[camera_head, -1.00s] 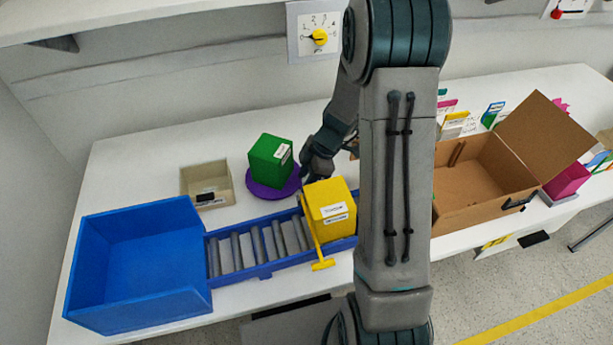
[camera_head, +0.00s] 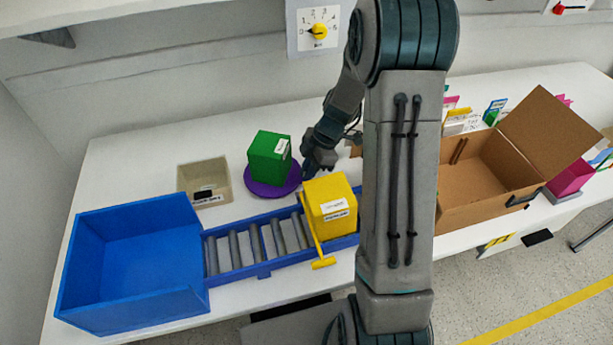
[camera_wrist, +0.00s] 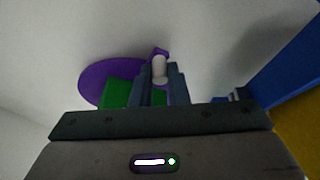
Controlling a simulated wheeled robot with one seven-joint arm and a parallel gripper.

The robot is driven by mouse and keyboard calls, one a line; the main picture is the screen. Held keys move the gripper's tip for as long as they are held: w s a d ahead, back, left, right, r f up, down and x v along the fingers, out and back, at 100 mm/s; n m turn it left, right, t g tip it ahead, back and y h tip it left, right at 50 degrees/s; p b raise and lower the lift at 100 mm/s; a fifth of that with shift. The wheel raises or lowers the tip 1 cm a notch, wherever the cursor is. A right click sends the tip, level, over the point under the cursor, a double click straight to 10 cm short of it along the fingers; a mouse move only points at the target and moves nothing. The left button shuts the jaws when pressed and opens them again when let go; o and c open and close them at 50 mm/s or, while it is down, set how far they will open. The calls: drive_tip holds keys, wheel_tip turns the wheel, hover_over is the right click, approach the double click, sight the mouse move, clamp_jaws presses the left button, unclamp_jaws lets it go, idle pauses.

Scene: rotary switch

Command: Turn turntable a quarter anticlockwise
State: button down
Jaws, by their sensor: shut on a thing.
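The turntable is a flat purple disc (camera_head: 272,192) on the white table, with a labelled green box (camera_head: 268,158) standing on it. My gripper (camera_head: 307,172) is low at the disc's right edge. In the wrist view the disc (camera_wrist: 100,78) lies to the left, with part of the green box (camera_wrist: 117,92) showing beyond my fingers. My gripper (camera_wrist: 160,75) is shut on a pale upright handle (camera_wrist: 159,68) that stands on a purple lug at the disc's edge. The handle is too small to make out in the head view.
A blue roller conveyor (camera_head: 262,268) with a yellow box (camera_head: 331,205) is just in front of the turntable. A blue bin (camera_head: 130,308) and a beige tray (camera_head: 205,202) are to the left. An open cardboard box (camera_head: 480,210) is to the right. A dial (camera_head: 320,31) hangs on the wall.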

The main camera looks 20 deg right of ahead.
drive_tip(key=shift+w+d+n+g+b, duration=0.25)
drive_tip(key=shift+w+d+n+b, duration=0.05)
drive_tip(key=shift+w+n+b, duration=0.35)
drive_tip(key=shift+w+d+n+g+b, duration=0.25)
drive_tip(key=shift+w+n+b, duration=0.3)
drive_tip(key=shift+n, duration=0.2)
drive_tip(key=shift+w+d+n+g+h, duration=0.1)
drive_tip(key=shift+w+n+g+h, duration=0.45)
drive_tip(key=shift+w+n, duration=0.95)
drive_tip(key=shift+r+n, duration=0.1)
drive_tip(key=shift+n, duration=0.2)
drive_tip(key=c, duration=1.4)
unclamp_jaws()
drive_tip(key=v, duration=0.7)
drive_tip(key=shift+d+r+b, duration=0.15)
drive_tip(key=shift+r+b, duration=0.05)
drive_tip(key=shift+b, duration=0.1)
